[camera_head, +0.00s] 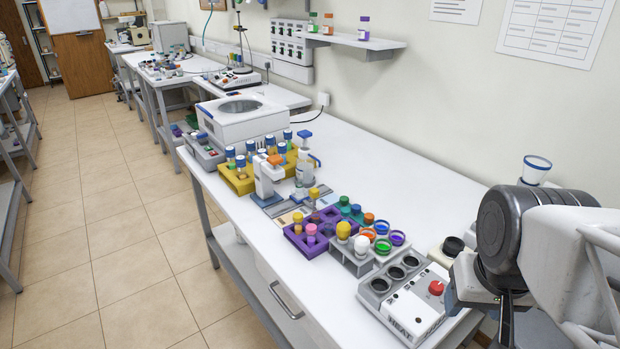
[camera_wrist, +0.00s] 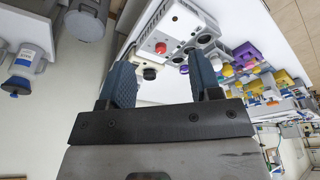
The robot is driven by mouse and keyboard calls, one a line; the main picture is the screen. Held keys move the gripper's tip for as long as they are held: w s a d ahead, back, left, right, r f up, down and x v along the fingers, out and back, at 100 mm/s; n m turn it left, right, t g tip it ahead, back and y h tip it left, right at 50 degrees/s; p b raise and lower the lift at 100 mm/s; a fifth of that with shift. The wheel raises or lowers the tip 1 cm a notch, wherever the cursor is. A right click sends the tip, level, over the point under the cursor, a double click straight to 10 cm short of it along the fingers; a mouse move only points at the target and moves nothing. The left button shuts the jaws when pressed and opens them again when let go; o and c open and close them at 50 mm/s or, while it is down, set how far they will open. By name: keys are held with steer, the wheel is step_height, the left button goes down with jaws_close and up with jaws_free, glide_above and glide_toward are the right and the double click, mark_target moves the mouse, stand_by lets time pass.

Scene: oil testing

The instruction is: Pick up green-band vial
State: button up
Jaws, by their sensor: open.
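A grey rack (camera_head: 352,261) in the head view holds a vial with a green ring (camera_head: 382,246), beside ones with orange, blue and purple rings. Green-capped tubes (camera_head: 344,203) stand behind it, around the purple rack (camera_head: 306,246). I cannot tell for sure which one is the green-band vial; the bands are too small to read. My gripper (camera_wrist: 162,82) is open and empty in the wrist view, its two blue-grey fingers wide apart. It is away from the racks, which show small at the right of that view (camera_wrist: 250,75).
A white heater block (camera_head: 405,300) with three wells and a red knob stands at the bench front, near my arm. A yellow rack (camera_head: 236,184) and a white centrifuge (camera_head: 240,125) stand farther back. The bench (camera_head: 420,180) is clear along the wall.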

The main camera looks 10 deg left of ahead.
stand_by(0.3)
steer(key=w+a+r+n, duration=0.2)
steer(key=w, duration=0.6)
steer(key=w+a+r+n, duration=0.2)
steer(key=w+r, duration=0.1)
steer(key=w, duration=0.5)
steer(key=n+g, duration=0.3)
steer(key=n, duration=0.7)
glide_above(299, 179)
steer(key=f, duration=1.7)
steer(key=shift+s+d+f, duration=0.15)
steer(key=shift+d+f, duration=0.05)
steer(key=shift+f, duration=0.1)
steer(key=shift+w+a+f+n, duration=0.25)
steer(key=shift+a+f+n, duration=0.05)
steer(key=shift+a, duration=0.05)
steer(key=shift+f, duration=1.3)
